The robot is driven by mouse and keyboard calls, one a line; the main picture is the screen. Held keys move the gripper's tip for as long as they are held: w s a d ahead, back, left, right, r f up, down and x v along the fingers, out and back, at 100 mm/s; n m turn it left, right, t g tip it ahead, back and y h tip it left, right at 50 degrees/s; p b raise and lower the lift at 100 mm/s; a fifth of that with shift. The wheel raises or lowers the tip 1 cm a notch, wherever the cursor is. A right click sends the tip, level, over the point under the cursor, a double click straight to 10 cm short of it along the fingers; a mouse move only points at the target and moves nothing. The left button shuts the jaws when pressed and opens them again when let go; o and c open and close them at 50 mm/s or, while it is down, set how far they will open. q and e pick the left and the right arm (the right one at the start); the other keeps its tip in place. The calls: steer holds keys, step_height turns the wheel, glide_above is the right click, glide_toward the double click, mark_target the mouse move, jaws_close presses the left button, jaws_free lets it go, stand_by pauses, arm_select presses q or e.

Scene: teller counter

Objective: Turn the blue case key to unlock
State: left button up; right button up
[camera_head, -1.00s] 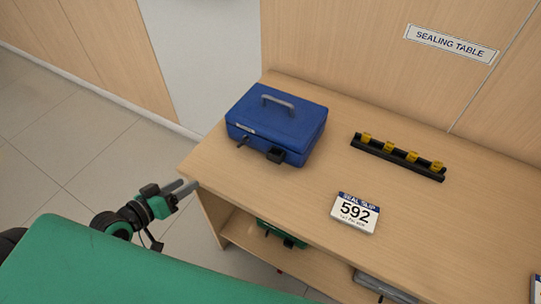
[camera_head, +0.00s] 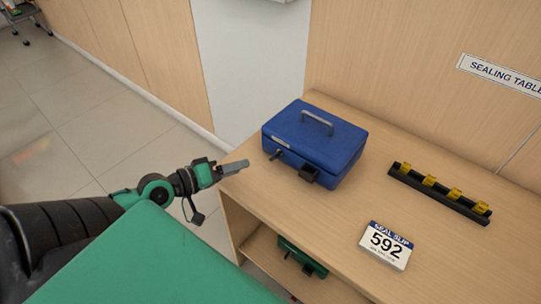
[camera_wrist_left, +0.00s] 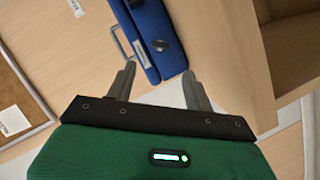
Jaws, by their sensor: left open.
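A closed blue case (camera_head: 315,140) with a grey top handle stands on the wooden table. A dark key (camera_head: 277,155) sticks out of its front, left of a black latch block (camera_head: 309,173). My left gripper (camera_head: 242,167) is at the table's left edge, open and empty, left of the key and apart from it. In the left wrist view, the blue case (camera_wrist_left: 150,30) lies beyond the open fingers (camera_wrist_left: 159,70). A dark knob-like part (camera_wrist_left: 160,45) shows on its front, roughly between the fingertips' directions. My right gripper is not in view.
A black rack (camera_head: 440,195) with several yellow pieces lies right of the case. Bare table separates these.

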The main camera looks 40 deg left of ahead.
mark_target(276, 156)
arm_select(q)
steer(key=shift+x, duration=0.8)
steer(key=p+x, duration=0.1)
steer(key=x, duration=0.6)
steer(key=shift+w+p, duration=0.25)
steer(key=shift+p, duration=0.05)
steer(key=shift+x, duration=0.95)
steer(key=shift+d+f, duration=0.1)
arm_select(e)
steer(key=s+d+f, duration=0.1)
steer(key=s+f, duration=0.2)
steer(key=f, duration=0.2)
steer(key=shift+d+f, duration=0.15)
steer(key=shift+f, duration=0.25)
arm_select(q)
steer(key=c, duration=1)
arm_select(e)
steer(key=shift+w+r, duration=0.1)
